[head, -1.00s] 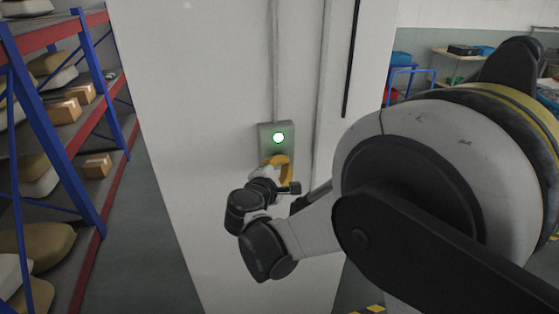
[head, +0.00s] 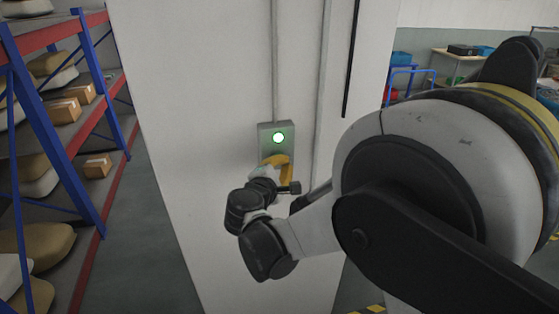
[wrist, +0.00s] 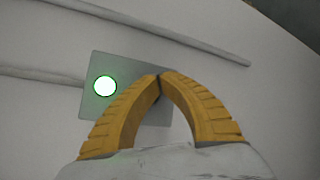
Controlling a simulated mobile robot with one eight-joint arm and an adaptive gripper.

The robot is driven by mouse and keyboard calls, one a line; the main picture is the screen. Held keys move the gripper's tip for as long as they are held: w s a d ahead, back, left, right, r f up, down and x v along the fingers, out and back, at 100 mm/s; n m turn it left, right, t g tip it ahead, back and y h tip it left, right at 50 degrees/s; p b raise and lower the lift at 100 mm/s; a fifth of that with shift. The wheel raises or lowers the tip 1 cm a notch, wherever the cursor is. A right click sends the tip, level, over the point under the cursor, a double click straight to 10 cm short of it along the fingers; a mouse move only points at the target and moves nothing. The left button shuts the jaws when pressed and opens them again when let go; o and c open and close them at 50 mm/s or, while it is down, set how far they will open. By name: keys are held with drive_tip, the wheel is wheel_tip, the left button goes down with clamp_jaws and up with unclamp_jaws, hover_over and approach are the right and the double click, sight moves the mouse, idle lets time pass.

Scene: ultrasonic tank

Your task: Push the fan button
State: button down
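The fan button is most likely the lit green-white round button (head: 278,138) on a grey box (head: 265,146) on the white pillar. It also shows in the wrist view (wrist: 105,86), left of my fingertips. My gripper (head: 277,160) has yellow fingers, and in the wrist view its tips (wrist: 160,76) meet with nothing between them. The fingertips are in front of the lower part of the box, below the lit button in the head view. Whether they touch the box I cannot tell. The part of the box behind the fingers is hidden.
The white pillar (head: 200,110) carries a conduit (head: 275,60) running up from the box. Blue and red shelving (head: 75,170) with cartons and sacks stands at the left. A table with blue bins (head: 460,62) is at the back right.

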drive_tip(key=shift+w, duration=0.15)
drive_tip(key=shift+w+a, duration=0.1)
drive_tip(key=shift+w, duration=0.05)
drive_tip(key=shift+b, duration=0.3)
drive_tip(key=shift+s, duration=0.3)
drive_tip(key=shift+s+f, duration=0.1)
drive_tip(key=s, duration=0.2)
drive_tip(key=s+d, duration=0.2)
drive_tip(key=s, duration=0.1)
drive_tip(key=shift+s+b, duration=0.3)
drive_tip(key=shift+b, duration=0.05)
